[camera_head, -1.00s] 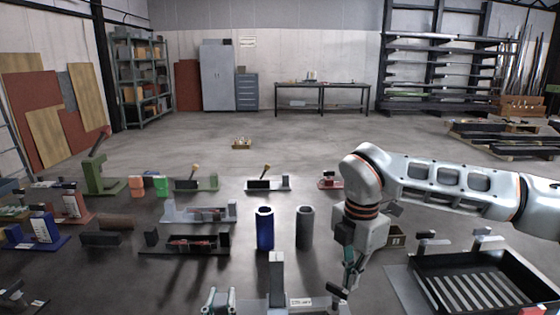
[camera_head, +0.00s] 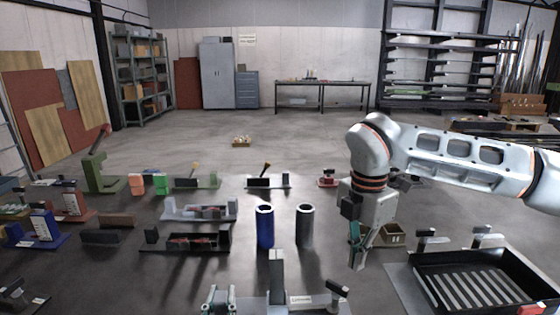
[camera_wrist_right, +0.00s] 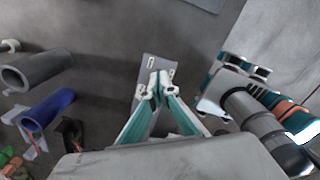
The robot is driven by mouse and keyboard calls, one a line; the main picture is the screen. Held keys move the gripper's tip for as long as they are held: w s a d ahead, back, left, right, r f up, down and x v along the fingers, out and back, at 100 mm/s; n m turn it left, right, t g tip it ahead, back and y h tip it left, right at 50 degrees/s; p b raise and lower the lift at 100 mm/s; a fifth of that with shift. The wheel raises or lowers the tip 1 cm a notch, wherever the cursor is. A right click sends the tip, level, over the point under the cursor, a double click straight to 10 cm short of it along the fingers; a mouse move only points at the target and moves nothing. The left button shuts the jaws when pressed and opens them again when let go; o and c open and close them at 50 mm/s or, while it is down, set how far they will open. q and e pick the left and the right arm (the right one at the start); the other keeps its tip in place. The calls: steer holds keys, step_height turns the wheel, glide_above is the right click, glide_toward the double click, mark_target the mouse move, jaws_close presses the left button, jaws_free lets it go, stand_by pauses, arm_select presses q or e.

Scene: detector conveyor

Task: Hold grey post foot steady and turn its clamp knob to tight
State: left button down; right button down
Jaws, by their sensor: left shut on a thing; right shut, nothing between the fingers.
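The grey post foot (camera_head: 277,270) stands at the bottom centre of the head view, with an upright post and a low flat base. Its clamp knob (camera_head: 337,290), a dark-ended handle, is at the right end of the base. My left gripper (camera_head: 218,298) is at the left end of the foot, shut on it; the contact is partly cut off by the frame's edge. My right gripper (camera_head: 357,262) is shut and empty, raised above and right of the knob, apart from it. Its closed fingertips (camera_wrist_right: 155,85) show in the right wrist view over a slotted grey plate (camera_wrist_right: 155,70).
A blue cylinder (camera_head: 265,230) and a grey cylinder (camera_head: 305,227) stand behind the foot. A black slatted tray (camera_head: 475,285) lies at the right. A small brown box (camera_head: 392,234) is behind my right gripper. Several fixtures crowd the left.

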mark_target(336, 297)
steer(key=shift+r, duration=0.55)
steer(key=shift+w+a+f, duration=0.25)
steer(key=shift+w+f, duration=0.2)
steer(key=shift+f, duration=0.55)
steer(key=shift+w+a+f, duration=0.2)
steer(key=shift+w+f, duration=0.3)
steer(key=shift+f, duration=0.5)
steer(key=shift+w+a+f, duration=0.25)
steer(key=shift+w+f, duration=0.2)
steer(key=shift+f, duration=0.55)
steer(key=shift+s+a, duration=0.35)
steer(key=shift+s, duration=0.15)
steer(key=shift+s+d, duration=0.4)
steer(key=shift+d, duration=0.05)
steer(key=shift+s+d, duration=0.2)
steer(key=shift+s, duration=0.4)
